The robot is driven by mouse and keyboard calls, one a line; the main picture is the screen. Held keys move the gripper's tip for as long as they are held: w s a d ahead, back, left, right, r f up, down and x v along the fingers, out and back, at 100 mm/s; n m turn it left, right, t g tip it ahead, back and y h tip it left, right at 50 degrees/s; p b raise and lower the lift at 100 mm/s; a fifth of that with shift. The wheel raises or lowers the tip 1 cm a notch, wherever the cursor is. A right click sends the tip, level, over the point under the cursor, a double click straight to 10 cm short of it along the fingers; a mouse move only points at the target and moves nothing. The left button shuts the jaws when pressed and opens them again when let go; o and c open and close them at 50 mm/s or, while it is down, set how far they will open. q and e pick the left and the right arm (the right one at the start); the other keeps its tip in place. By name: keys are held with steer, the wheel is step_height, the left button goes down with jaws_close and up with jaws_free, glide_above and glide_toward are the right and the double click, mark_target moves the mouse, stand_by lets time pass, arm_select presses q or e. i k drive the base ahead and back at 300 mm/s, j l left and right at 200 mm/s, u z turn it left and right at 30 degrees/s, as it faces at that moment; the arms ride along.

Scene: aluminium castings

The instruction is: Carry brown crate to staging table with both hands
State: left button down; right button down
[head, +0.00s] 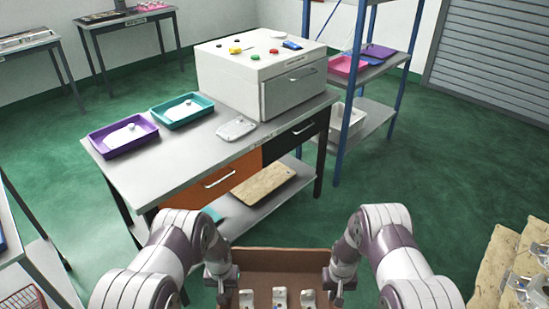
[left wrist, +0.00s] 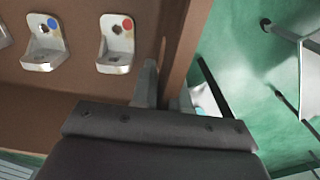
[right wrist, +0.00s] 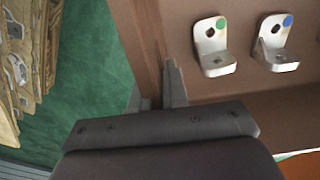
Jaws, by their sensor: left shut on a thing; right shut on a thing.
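The brown crate (head: 283,262) is at the bottom of the head view, held between my two arms. Several metal brackets (head: 279,297) lie in it; in the wrist views they carry red, blue and green dots. My left gripper (head: 224,287) is shut on the crate's left wall, which shows in the left wrist view (left wrist: 178,60). My right gripper (head: 337,287) is shut on the crate's right wall, seen in the right wrist view (right wrist: 150,45). The crate's near side is cut off below the head view. Which table is the staging table I cannot tell.
A workbench (head: 150,180) ahead carries a purple tray (head: 122,148), a teal tray (head: 198,101) and a white cabinet (head: 235,75). A blue-posted shelf (head: 345,120) stands behind it. Stacked tan pieces (head: 492,270) are at right. Green floor (head: 440,150) is open at right.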

mark_target(173, 156)
steer(key=i+l, duration=0.3)
steer(key=i, duration=0.15)
steer(key=i+l, duration=0.35)
steer(key=i, duration=0.1)
